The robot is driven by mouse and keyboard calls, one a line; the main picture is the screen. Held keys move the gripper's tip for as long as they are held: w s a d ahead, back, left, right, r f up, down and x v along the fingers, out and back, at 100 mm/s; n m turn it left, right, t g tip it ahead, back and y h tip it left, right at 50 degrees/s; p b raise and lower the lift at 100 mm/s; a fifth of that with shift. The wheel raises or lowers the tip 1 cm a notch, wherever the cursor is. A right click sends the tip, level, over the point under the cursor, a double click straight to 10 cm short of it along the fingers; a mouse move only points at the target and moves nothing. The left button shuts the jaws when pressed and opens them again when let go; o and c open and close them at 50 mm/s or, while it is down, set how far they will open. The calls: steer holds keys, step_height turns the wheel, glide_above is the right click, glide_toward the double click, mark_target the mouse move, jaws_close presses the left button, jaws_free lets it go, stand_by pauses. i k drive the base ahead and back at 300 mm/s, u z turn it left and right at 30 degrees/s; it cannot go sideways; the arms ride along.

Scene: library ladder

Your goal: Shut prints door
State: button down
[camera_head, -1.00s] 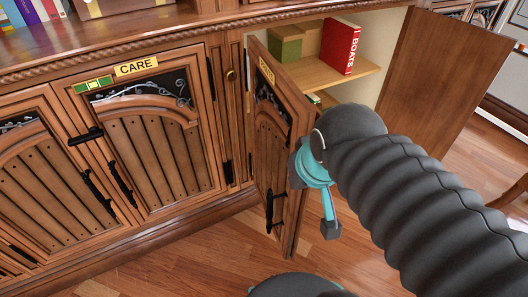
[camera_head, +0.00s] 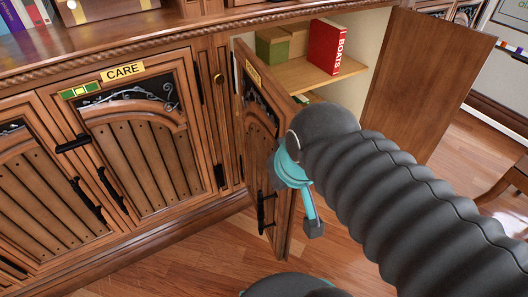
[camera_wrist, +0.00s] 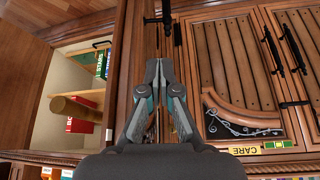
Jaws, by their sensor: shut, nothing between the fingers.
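A wooden cabinet door (camera_head: 262,135) with dark trim, a black handle and a yellow label stands ajar in the head view; its label is too slanted to read. I cannot tell for certain that it is the prints door. Its free edge points toward me, beside my arm. My gripper (camera_wrist: 160,66) is shut and empty in the wrist view, fingers pointing up the picture, in front of the cabinet's upright wood. In the head view my arm hides the fingertips, so I cannot tell whether they touch the door.
The open cabinet holds a red BOATS book (camera_head: 326,47) and green boxes (camera_head: 272,46) on a shelf (camera_head: 315,73). A second wooden panel (camera_head: 420,85) stands swung out on the right. The CARE door (camera_head: 145,150) at left is closed. Floor (camera_head: 185,262) in front is clear.

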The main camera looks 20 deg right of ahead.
mark_target(266, 110)
steer(key=u, duration=0.7)
steer(key=k, duration=1.05)
steer(key=z, duration=0.8)
steer(key=i, duration=0.5)
steer(key=z, duration=0.05)
